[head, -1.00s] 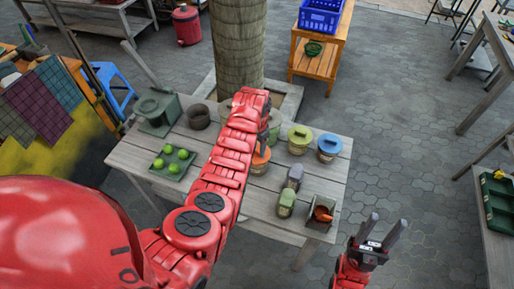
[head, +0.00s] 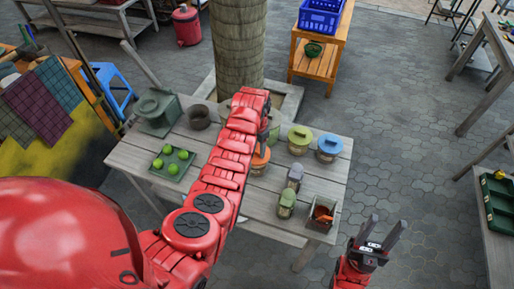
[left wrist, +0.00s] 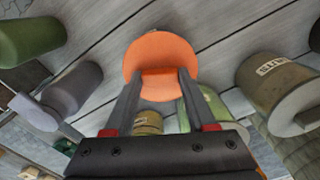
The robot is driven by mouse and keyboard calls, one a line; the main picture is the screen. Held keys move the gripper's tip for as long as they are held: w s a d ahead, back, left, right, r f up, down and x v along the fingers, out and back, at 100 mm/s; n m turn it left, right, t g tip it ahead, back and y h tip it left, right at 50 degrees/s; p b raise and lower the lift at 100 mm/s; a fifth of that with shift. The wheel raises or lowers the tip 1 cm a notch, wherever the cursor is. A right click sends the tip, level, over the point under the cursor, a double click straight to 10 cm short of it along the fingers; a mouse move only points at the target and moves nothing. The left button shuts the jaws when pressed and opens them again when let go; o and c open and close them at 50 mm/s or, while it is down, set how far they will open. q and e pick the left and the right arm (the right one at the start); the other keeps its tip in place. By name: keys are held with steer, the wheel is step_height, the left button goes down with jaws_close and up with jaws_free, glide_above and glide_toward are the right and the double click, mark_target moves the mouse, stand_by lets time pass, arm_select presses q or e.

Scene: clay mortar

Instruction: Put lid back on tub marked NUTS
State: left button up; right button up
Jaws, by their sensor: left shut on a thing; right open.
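My left gripper (left wrist: 158,100) is shut on an orange lid (left wrist: 160,50), gripping its raised handle. The lid's round disc shows beyond the fingertips in the left wrist view. In the head view the orange lid (head: 260,156) is at the table's middle, partly hidden by my left arm. A small tan tub (left wrist: 148,122) with a label shows between the fingers. A larger tub (left wrist: 270,85) with a pale label stands at the right; I cannot read its lettering surely. My right gripper (head: 381,233) is open and empty, right of the table.
On the wooden table (head: 145,155) are tubs with a yellow-green lid (head: 300,133) and a blue lid (head: 329,144). Two jars (head: 287,203) and a box (head: 320,213) stand at the front right. A tray of green fruit (head: 172,164) is at the left.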

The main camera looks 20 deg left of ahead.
arm_select(q)
steer(key=shift+f+b, duration=0.25)
steer(key=shift+b, duration=0.3)
stand_by(0.8)
stand_by(0.3)
steer(key=o, duration=1.4)
steer(key=shift+o, duration=0.4)
steer(key=shift+o, duration=0.4)
steer(key=shift+r, duration=0.15)
